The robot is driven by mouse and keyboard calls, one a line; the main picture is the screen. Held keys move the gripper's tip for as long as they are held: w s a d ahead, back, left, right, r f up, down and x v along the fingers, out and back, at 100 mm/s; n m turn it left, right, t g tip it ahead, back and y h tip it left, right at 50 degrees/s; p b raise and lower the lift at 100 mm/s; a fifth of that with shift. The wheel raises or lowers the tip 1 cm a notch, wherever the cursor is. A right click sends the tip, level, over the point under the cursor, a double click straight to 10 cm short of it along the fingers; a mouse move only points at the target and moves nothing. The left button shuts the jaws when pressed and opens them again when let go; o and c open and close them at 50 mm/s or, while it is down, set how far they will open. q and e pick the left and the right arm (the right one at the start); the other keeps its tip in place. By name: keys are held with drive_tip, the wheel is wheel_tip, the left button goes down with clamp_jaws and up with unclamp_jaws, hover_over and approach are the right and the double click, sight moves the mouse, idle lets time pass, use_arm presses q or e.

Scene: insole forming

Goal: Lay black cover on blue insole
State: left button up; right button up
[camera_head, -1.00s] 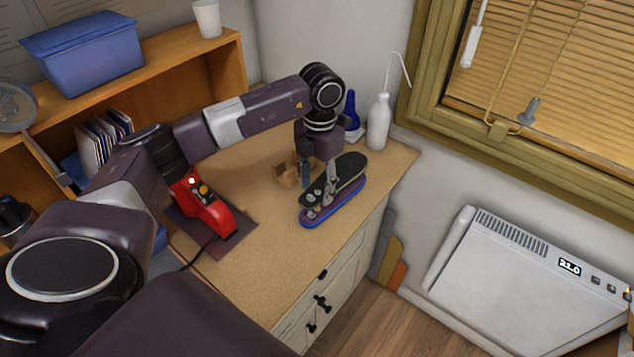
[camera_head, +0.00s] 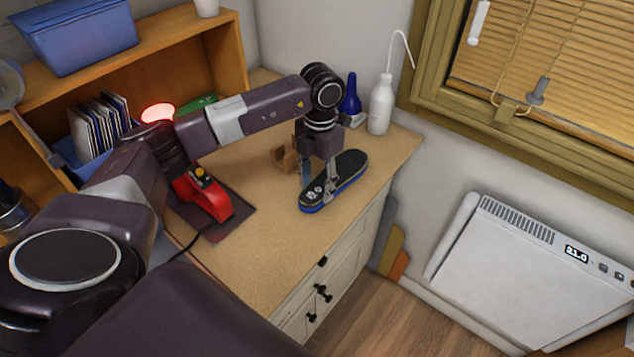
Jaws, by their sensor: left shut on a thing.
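The black cover (camera_head: 350,169) lies over the blue insole (camera_head: 316,210) near the right edge of the desk, and the two look lined up. Only a thin blue rim of the insole shows along the near side; the rest is hidden under the cover. My left gripper (camera_head: 324,190) points down at the near end of the cover and is shut on it. I cannot tell whether the cover touches the insole all along. My right gripper is not in view.
A red device (camera_head: 203,196) on a dark mat (camera_head: 236,215) stands left on the desk (camera_head: 262,240). A small brown holder (camera_head: 283,158) is behind the gripper. The desk's front is clear.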

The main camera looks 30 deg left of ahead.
use_arm(q)
drive_tip(key=o, duration=1.4)
drive_tip(key=shift+o, duration=0.2)
drive_tip(key=shift+r, duration=0.1)
wheel_tip(320, 180, up, 9)
drive_tip(key=p, duration=0.5)
drive_tip(key=shift+p, duration=0.3)
idle(0.4)
